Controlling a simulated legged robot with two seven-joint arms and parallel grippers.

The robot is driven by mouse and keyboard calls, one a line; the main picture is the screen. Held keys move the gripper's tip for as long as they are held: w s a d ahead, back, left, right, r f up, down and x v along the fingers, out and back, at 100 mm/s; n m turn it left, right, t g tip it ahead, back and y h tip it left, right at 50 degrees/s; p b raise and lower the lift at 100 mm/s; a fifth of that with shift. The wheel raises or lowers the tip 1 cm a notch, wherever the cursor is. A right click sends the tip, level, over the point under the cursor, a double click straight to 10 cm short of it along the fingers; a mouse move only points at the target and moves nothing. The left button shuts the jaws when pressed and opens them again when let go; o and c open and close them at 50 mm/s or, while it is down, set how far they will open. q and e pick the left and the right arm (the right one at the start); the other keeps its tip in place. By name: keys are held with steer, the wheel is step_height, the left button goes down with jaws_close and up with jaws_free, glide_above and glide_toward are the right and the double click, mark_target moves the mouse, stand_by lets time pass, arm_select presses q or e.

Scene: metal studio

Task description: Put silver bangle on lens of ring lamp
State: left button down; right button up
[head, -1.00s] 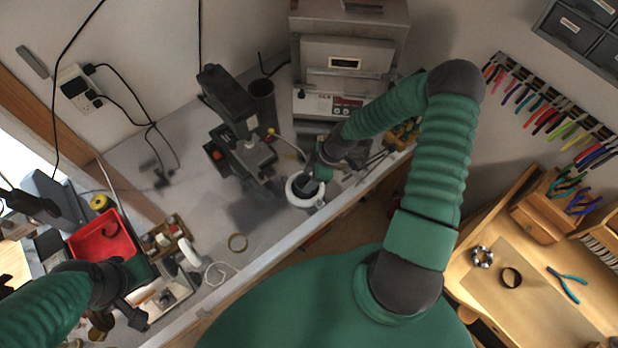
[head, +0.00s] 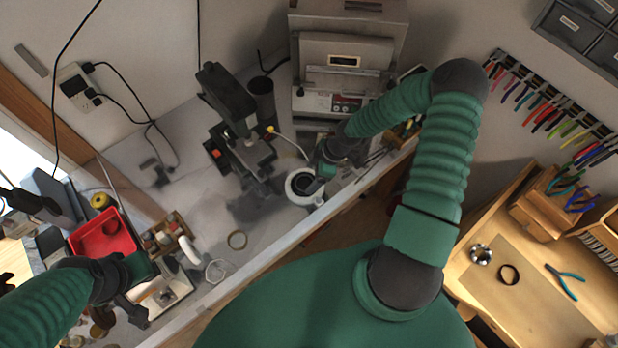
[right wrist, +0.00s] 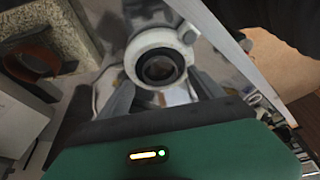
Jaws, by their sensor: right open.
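The ring lamp (head: 304,187) is a white ring with a dark round middle, near the front edge of the grey bench. In the right wrist view the ring lamp (right wrist: 160,62) lies between my fingers. A dark, round, ring-like shape (right wrist: 159,68) sits inside it; I cannot tell whether this is the bangle or the lens. My right gripper (head: 314,184) is open at the lamp's right side in the head view. My left gripper (head: 146,300) is over the small items at lower left; its jaws are unclear.
A microscope-like device (head: 230,105) stands behind the lamp, and a furnace (head: 345,75) at the back. A shiny silver round piece (head: 481,255) and a dark ring (head: 509,274) lie on the wooden bench at right.

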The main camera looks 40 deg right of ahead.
steer(key=v, duration=0.9)
steer(key=s+a+r+m+h, duration=0.4)
steer(key=s+a+r+m, duration=0.3)
steer(key=a+r+m, duration=0.5)
arm_select(q)
steer(key=s+b+x, duration=0.2)
steer(key=b+x, duration=0.6)
steer(key=s+f+b+x, duration=0.1)
steer(key=b+x, duration=0.7)
steer(key=b, duration=0.1)
steer(key=shift+s+f, duration=0.3)
steer(key=shift+s, duration=0.15)
arm_select(e)
step_height(320, 180, down, 16)
steer(key=n, duration=0.1)
steer(key=shift+w, duration=0.2)
